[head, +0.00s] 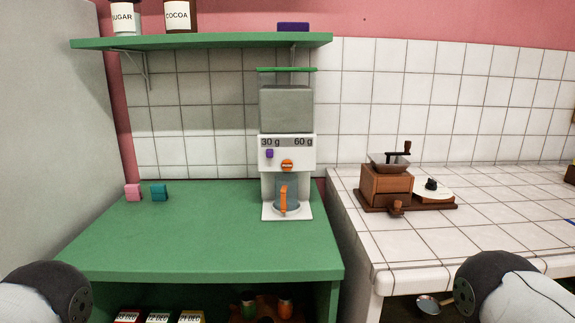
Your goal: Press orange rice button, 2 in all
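The rice dispenser (287,112) stands at the back of the green counter. It is white with a grey hopper and a panel marked 30 g on the left and 60 g on the right. A clear cup with an orange handle (283,200) sits in the bay below the button. My two arms show only as dark rounded ends at the lower left and lower right corners. Neither gripper's fingers are in view, and nothing of mine touches the dispenser.
A green shelf (200,41) with jars hangs above. A wooden grinder (387,186) stands on the white tiled counter at right. The green counter's front is clear.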

